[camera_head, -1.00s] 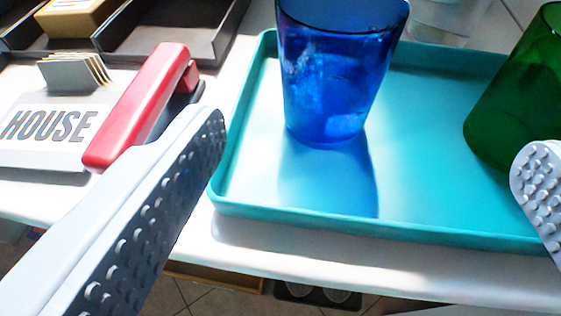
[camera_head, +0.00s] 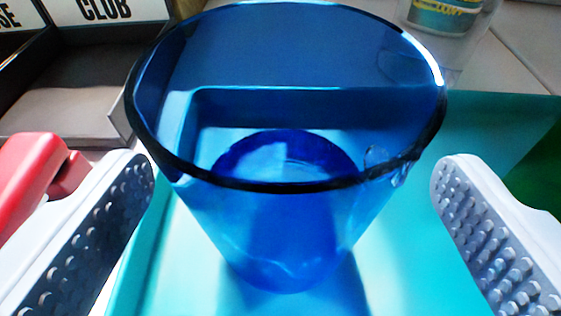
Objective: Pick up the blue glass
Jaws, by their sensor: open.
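The blue glass (camera_head: 285,225) stands upright and empty on a turquoise tray (camera_head: 410,270). It fills the middle of the view, with its wide rim facing up towards the camera. My gripper (camera_head: 295,180) is open. One studded finger is to the left of the glass and the other to the right. Tray surface shows between the right finger and the lower part of the glass, so that finger looks apart from it. The left fingertip appears close to the glass's rim in the picture; whether it touches I cannot tell.
A red stapler-like object (camera_head: 30,175) lies left of the left finger. A dark compartment tray (camera_head: 75,95) stands at the back left. A clear container with a label (camera_head: 445,25) is at the back right. Part of a green glass (camera_head: 542,165) shows at the right edge.

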